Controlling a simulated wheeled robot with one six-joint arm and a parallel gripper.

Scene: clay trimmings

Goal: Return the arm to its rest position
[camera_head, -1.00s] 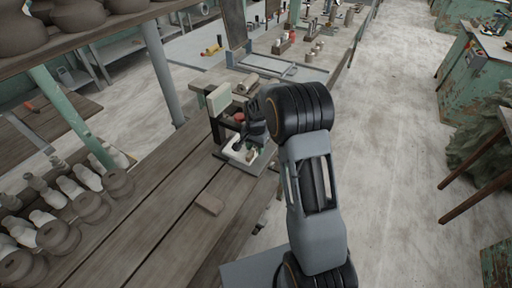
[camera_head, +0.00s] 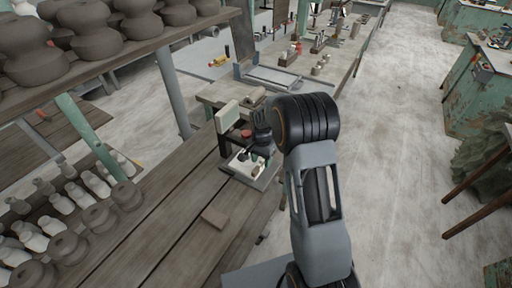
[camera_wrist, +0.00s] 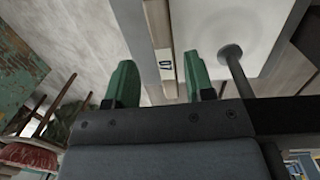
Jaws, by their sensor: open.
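My arm reaches up from the bottom of the head view and bends left over the wooden table (camera_head: 165,215). My gripper (camera_head: 262,155) hangs above a small tray (camera_head: 242,168) at the table's right edge, partly hidden by my wrist. In the wrist view, the green fingers of my gripper (camera_wrist: 158,80) stand apart with nothing held between them. A white surface with a thin grey rod (camera_wrist: 232,60) shows close to the right finger. A wooden strip with a small dark mark (camera_wrist: 163,50) runs behind the gap.
A brown block (camera_head: 214,217) lies on the table. Clay pots (camera_head: 95,215) and white bottles stand at the left. A shelf (camera_head: 130,45) with larger pots hangs over the table's left. A wooden stool (camera_head: 480,190) stands at the right. The floor (camera_head: 390,150) between is clear.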

